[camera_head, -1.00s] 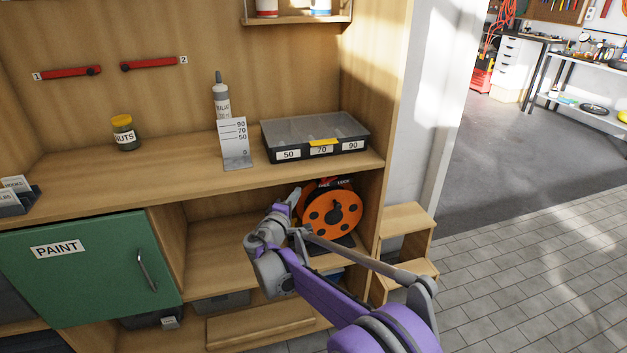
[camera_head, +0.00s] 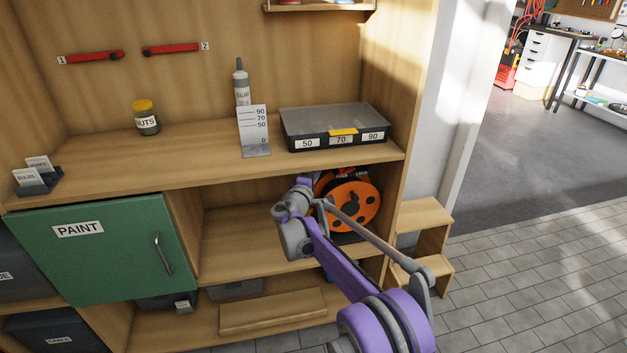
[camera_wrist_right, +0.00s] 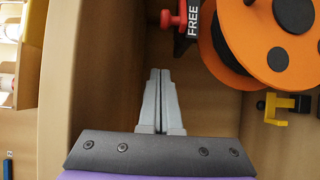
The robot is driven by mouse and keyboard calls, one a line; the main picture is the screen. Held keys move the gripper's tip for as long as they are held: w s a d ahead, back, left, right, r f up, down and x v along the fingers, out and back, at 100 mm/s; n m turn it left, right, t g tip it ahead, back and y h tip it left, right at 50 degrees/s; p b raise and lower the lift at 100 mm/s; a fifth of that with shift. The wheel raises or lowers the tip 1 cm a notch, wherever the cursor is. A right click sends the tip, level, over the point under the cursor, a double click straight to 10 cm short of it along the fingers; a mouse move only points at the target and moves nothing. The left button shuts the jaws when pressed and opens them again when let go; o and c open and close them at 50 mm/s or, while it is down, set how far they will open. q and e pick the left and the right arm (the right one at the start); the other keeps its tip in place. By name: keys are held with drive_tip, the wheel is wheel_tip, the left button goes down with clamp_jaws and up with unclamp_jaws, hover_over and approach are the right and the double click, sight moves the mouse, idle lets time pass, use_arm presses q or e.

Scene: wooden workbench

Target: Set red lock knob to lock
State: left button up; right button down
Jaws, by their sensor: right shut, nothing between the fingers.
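The red lock knob (camera_wrist_right: 171,19) shows at the top of the right wrist view, beside a black label reading FREE. In the head view the black FREE/LOCK label (camera_head: 352,173) is above the orange reel (camera_head: 368,198), under the shelf; my arm hides part of this area. The orange reel also fills the upper right of the wrist view (camera_wrist_right: 262,42). My right gripper (camera_wrist_right: 160,72) is shut and empty, apart from the knob, its fingertips pointing up the picture just below it. Its fingers are not clear in the head view. My left gripper is not in view.
A yellow and black bracket (camera_wrist_right: 285,107) lies right of the fingers. Wooden cabinet walls close in on the left in the wrist view. Above is a shelf (camera_head: 200,150) bearing an organiser case (camera_head: 335,122), a NUTS jar (camera_head: 146,124) and a scale plate (camera_head: 254,132).

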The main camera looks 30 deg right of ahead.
drive_tip(key=shift+s+d+b, duration=0.2)
drive_tip(key=shift+d, duration=0.5)
drive_tip(key=shift+s+d+b, duration=0.2)
drive_tip(key=shift+d+b, duration=0.05)
drive_tip(key=shift+d, duration=0.45)
drive_tip(key=shift+s+d+b, duration=0.2)
drive_tip(key=shift+d, duration=0.5)
drive_tip(key=shift+s+r, duration=0.1)
